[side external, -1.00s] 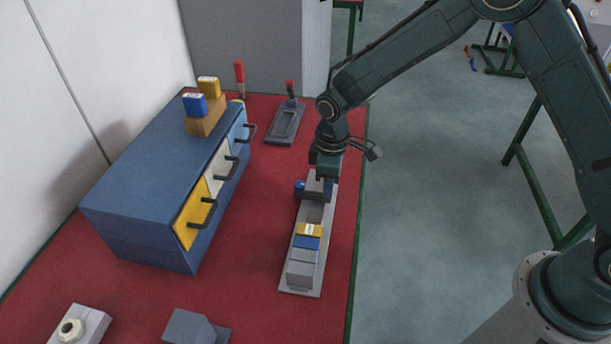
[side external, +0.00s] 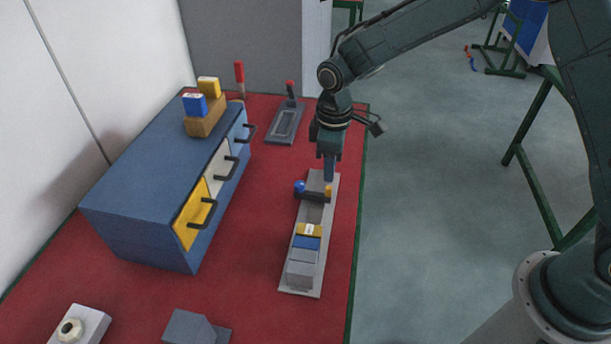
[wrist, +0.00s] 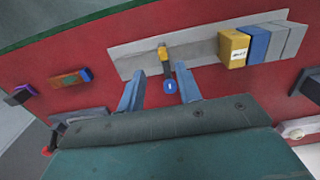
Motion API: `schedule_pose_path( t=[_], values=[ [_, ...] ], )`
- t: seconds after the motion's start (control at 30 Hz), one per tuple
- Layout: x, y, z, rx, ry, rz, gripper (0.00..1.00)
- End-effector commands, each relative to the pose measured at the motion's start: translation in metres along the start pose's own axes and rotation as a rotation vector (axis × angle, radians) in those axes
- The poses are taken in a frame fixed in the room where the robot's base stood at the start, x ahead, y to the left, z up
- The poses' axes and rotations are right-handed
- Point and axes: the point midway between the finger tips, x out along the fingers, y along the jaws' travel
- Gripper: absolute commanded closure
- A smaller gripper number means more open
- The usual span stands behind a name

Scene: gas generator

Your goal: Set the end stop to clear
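The end stop (side external: 314,196) is a dark bar lying across the grey rail plate (side external: 290,291). It has a blue knob (side external: 299,187) on its left end and a yellow end (side external: 328,191) on its right. In the wrist view the bar (wrist: 167,66) lies across the plate (wrist: 205,50), its blue knob (wrist: 170,87) towards my gripper. My gripper (wrist: 158,88) is open and empty, its fingers apart on either side of the knob in that picture. In the side view my gripper (side external: 330,180) is just above the bar's yellow end; contact cannot be told.
On the plate stand a yellow block (side external: 309,230), a blue block (side external: 306,242) and grey blocks (side external: 301,270). A blue drawer cabinet (side external: 150,175) with handles stands left. A grey lever slot (side external: 285,125) lies behind. Red table shows around the plate.

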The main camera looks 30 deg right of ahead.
Motion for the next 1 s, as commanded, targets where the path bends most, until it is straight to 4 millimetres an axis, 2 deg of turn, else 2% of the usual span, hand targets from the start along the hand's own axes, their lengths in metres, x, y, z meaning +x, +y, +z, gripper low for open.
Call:
schedule_pose_path(
  t=[0.1, 0.3, 0.5, 1.0],
  values=[
    [-0.023, 0.001, -0.001, 0.001, 0.005, 0.003, 0.65],
    [-0.055, 0.001, -0.001, 0.001, 0.004, 0.003, 0.65],
    [-0.075, 0.001, -0.001, 0.002, 0.003, 0.003, 0.65],
    [-0.081, 0.001, 0.000, 0.002, 0.002, 0.002, 0.65]
  ],
)
